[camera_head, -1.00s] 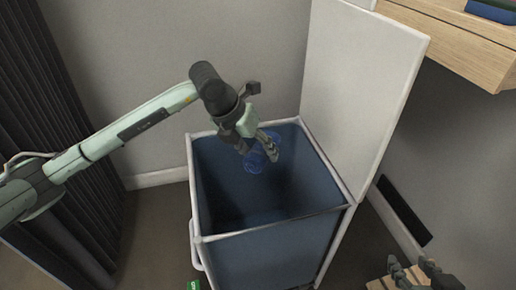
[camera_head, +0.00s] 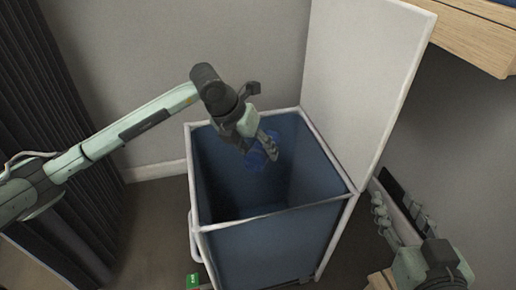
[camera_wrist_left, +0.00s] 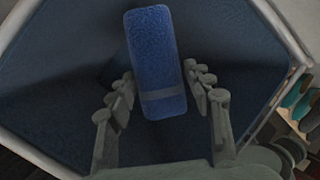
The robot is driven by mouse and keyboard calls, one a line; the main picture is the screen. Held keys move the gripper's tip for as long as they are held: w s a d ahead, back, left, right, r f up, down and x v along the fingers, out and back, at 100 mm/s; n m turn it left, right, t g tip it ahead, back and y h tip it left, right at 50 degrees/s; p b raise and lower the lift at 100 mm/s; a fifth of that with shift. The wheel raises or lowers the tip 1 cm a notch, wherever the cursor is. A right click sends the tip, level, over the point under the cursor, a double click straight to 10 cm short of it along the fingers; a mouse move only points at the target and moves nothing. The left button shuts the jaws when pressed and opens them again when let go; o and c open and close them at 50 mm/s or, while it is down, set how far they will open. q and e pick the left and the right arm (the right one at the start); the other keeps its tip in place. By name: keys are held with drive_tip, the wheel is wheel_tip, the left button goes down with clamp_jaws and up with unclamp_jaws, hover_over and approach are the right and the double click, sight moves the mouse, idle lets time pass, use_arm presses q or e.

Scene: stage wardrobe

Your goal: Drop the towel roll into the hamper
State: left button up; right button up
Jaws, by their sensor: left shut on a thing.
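The blue towel roll (camera_head: 257,160) is held by my left gripper (camera_head: 268,144), which is shut on it. The roll is over the open top of the hamper (camera_head: 275,247), near its back right part. In the left wrist view the roll (camera_wrist_left: 152,55), with a paler band, lies between the fingers and the hamper's blue inside is behind it. The hamper has dark blue sides and a white frame, and its white lid (camera_head: 365,85) stands up. My right gripper (camera_head: 402,218) is open, to the right of the hamper, with nothing visible between its fingers.
A wooden shelf (camera_head: 455,38) juts out at the upper right. A dark curtain (camera_head: 60,120) hangs at the left. A small green object (camera_head: 192,281) is at the bottom, by the hamper's front left corner. The visible hamper inside appears clear.

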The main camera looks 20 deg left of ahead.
use_arm(q)
drive_tip(key=o, duration=1.2)
drive_tip(key=v, duration=1.2)
drive_tip(key=shift+a, duration=0.1)
